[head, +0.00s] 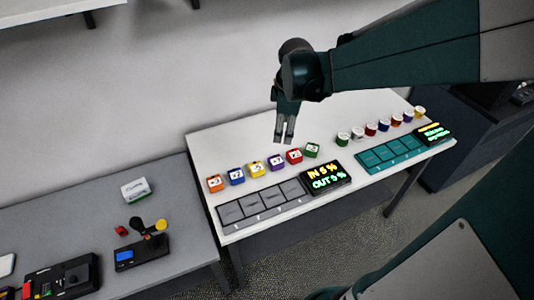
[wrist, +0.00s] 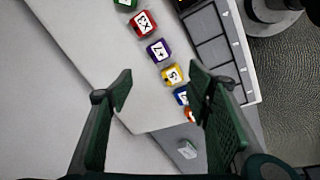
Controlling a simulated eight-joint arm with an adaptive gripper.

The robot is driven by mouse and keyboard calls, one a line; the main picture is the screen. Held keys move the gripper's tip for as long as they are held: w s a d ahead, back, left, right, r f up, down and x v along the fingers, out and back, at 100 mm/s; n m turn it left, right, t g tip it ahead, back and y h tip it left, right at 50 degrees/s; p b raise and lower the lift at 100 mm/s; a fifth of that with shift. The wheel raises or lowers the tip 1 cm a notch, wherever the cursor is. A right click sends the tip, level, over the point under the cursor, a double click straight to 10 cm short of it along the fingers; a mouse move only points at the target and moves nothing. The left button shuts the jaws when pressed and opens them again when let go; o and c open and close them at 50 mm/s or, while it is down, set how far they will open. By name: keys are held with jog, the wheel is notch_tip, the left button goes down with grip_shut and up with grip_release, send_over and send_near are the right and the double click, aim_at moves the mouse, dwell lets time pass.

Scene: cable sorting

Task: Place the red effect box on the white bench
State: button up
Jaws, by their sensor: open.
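A red box (head: 294,156) with a white label stands on the white bench (head: 225,150), in a row between a purple box (head: 277,162) and a green box (head: 312,150). In the wrist view the red box (wrist: 145,22) is near the top, its label reading like "x3". My gripper (head: 285,140) is above the bench, behind the row, with its fingers pointing down. In the wrist view my gripper (wrist: 160,75) has its fingers apart with nothing held between them.
Orange (head: 215,183), blue (head: 236,176) and yellow (head: 257,169) boxes continue the row. A grey pad panel (head: 262,203) and lit display (head: 326,177) lie in front. Several round coloured pieces stand at right. A grey bench (head: 75,220) at left holds devices and a small red object (head: 121,230).

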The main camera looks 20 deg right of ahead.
jog(key=s+a+r+m+t, duration=0.2)
jog(key=s+a+r+m, duration=0.1)
jog(key=s+a+m, duration=0.3)
jog(key=s+a+r+m+t, duration=0.2)
jog(key=s+a+r+m, duration=0.2)
jog(key=s+a, duration=0.3)
jog(key=s+m, duration=0.1)
jog(key=s, duration=0.3)
jog(key=shift+m+t+y, duration=0.3)
jog(key=shift+m+t, duration=0.1)
